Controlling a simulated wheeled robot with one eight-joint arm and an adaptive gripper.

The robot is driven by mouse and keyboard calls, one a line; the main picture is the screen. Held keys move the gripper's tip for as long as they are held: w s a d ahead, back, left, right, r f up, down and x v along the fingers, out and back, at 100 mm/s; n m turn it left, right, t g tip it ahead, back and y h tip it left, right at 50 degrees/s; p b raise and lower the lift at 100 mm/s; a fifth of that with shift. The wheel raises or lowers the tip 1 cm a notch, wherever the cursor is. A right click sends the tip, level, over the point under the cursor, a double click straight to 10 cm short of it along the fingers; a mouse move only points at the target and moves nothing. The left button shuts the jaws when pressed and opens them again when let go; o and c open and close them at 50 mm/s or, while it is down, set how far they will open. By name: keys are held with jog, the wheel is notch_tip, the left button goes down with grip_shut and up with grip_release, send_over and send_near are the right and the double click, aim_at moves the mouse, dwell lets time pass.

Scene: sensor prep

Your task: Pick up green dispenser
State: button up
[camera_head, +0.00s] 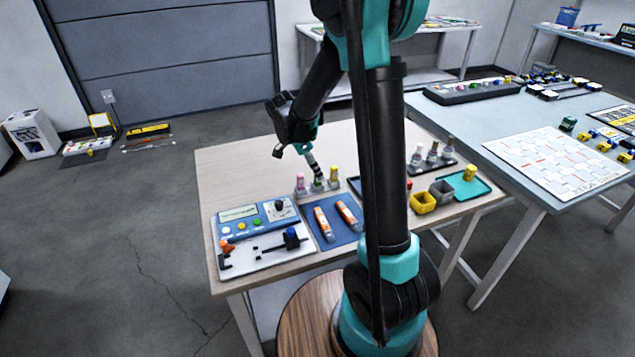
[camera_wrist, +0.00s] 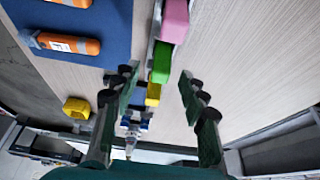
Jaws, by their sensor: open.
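The green dispenser (camera_wrist: 161,63) stands in a small rack between a pink dispenser (camera_wrist: 175,20) and a yellow one (camera_wrist: 153,94). In the head view, the green dispenser (camera_head: 318,181) is partly hidden behind my gripper's fingers. My gripper (camera_wrist: 158,78) is open and empty, with one finger on each side of the dispenser row in the wrist view. In the head view, my gripper (camera_head: 312,158) hangs low over the rack, its fingers tilted down at the green dispenser. Whether a finger touches it, I cannot tell.
A blue mat (camera_head: 345,235) with two orange tools (camera_head: 324,224) lies in front of the rack. A panel device (camera_head: 250,222) is at left. Yellow (camera_head: 423,203) and grey bins (camera_head: 441,190) and a teal tray (camera_head: 485,185) are at right. The table's back left (camera_head: 235,165) is clear.

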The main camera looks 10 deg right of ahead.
jog(key=shift+x, duration=1.3)
jog(key=shift+c, duration=0.6)
grip_shut()
jog(key=shift+r, duration=0.1)
notch_tip(320, 180, up, 20)
